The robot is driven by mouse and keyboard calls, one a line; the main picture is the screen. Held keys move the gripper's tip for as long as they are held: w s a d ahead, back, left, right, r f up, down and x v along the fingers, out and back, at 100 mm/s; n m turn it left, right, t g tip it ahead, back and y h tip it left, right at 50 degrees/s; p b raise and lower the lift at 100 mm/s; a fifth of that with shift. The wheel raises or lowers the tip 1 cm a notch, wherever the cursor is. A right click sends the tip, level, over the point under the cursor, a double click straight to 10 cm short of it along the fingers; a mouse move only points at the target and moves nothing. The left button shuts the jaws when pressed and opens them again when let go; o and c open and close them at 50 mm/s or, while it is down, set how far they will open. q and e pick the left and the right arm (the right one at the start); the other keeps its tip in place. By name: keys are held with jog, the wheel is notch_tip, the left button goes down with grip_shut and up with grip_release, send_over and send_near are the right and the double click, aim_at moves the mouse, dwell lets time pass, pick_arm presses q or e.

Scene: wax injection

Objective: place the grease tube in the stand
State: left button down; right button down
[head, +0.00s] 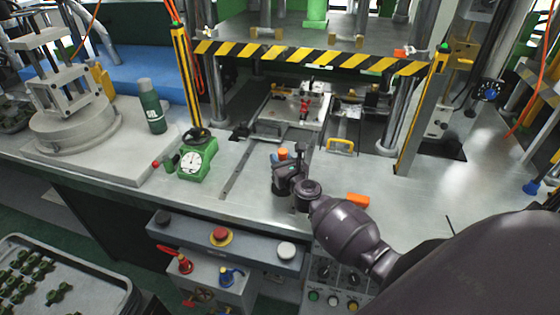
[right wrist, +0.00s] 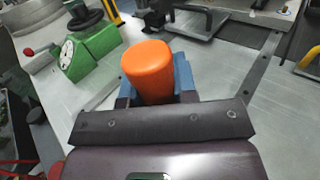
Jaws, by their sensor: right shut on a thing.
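An orange, rounded thing (right wrist: 148,68), which I take to be the grease tube, stands between the blue-padded fingers of my right gripper (right wrist: 155,88) in the right wrist view. The fingers are shut on its sides. In the head view its orange top (head: 283,153) shows just beyond my dark right gripper (head: 280,162), over the front middle of the metal table. The lower part of the tube is hidden, so I cannot tell whether it touches the table. I cannot pick out the stand for certain. My left gripper is not in view.
A green dial gauge (head: 196,160) and a green bottle (head: 151,105) stand to the left. An orange block (head: 357,200) lies right of my gripper. Behind are the press with its striped bar (head: 310,58) and a yellow handle (head: 341,145). Table between gauge and gripper is mostly clear.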

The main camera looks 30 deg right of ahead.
jog(key=shift+f, duration=0.15)
jog(key=c, duration=0.9)
grip_release()
